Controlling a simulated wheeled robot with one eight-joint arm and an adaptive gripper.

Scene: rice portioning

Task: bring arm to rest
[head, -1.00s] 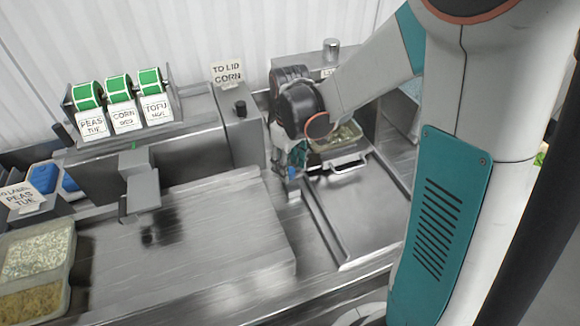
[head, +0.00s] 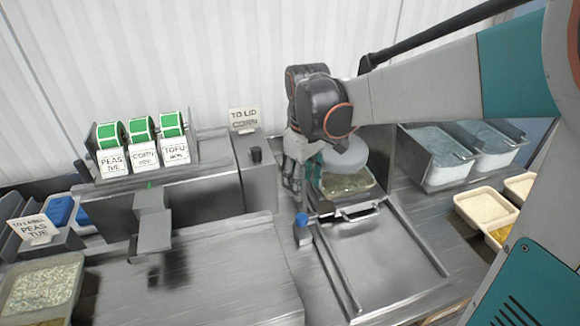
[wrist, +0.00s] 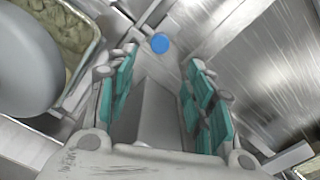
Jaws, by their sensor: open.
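My gripper (head: 300,175) is open and empty, above the steel counter at the middle of the head view, left of a filled tray. In the wrist view its two teal-padded fingers (wrist: 165,95) stand apart with nothing between them. My arm reaches in from the upper right of the head view.
A tray of greenish food (head: 346,184) sits right beside my gripper, under a round grey part. A blue button (head: 301,219) stands on the counter below it. Label rolls (head: 141,128) stand at left, food bins (head: 440,160) at right. The left counter top (head: 215,260) is clear.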

